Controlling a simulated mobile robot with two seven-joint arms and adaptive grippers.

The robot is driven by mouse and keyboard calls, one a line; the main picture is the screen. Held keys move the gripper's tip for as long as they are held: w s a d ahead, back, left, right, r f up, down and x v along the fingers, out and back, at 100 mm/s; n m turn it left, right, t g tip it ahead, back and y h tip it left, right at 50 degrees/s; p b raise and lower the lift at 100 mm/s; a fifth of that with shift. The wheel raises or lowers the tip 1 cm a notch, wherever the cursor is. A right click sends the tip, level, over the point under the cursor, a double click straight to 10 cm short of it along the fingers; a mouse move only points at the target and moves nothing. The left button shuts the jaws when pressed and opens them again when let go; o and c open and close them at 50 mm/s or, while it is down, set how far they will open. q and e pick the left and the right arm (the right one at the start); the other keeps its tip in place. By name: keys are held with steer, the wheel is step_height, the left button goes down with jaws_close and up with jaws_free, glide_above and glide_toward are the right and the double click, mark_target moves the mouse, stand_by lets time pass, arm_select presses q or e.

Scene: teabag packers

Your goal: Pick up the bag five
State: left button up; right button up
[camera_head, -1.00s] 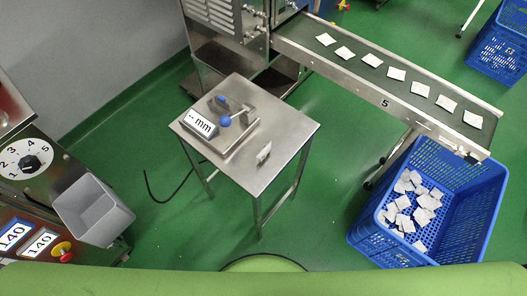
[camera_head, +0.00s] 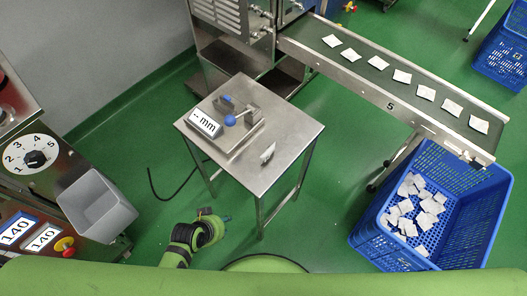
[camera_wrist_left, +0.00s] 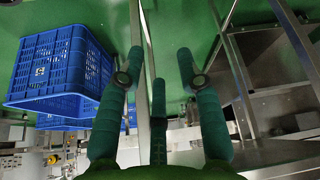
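A small white bag (camera_head: 268,153) stands tilted on the steel table (camera_head: 283,128), near its right side. More white bags (camera_head: 402,76) lie in a row on the conveyor marked 5, and several lie loose in the blue crate (camera_head: 369,236). No number shows on any bag, so I cannot tell which one is five. My left gripper (camera_head: 212,226) is at the bottom centre, left of the table's front leg and apart from all bags. In the left wrist view its green fingers (camera_wrist_left: 160,68) are spread and empty. My right gripper is not in view.
A dial panel (camera_head: 33,158) and a grey bin (camera_head: 97,207) are at the left. The conveyor (camera_head: 455,128) runs above the crate. Green floor is clear between table and crate.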

mark_target(263, 156)
arm_select(q)
steer(key=w+d+r+m+t+h, duration=0.1)
steer(key=w+d+r, duration=0.1)
steer(key=r, duration=0.5)
steer(key=w+d+r+m+h, duration=0.1)
steer(key=w+d+r, duration=0.1)
steer(key=r, duration=0.5)
steer(key=w+d+r+t+h, duration=0.1)
steer(key=w+d+r, duration=0.1)
steer(key=w+d+r+m+t+h, duration=0.1)
steer(key=w+d+r, duration=0.1)
steer(key=w, duration=0.1)
steer(key=w+d+r+m+t+h, duration=0.1)
steer(key=w+d+r, duration=0.1)
steer(key=shift+w+r+t, duration=0.1)
steer(key=shift+w+t, duration=0.15)
steer(key=shift+t, duration=0.05)
steer(key=shift+w+d, duration=0.4)
steer(key=shift+w, duration=0.2)
steer(key=x, duration=0.6)
steer(key=c, duration=0.5)
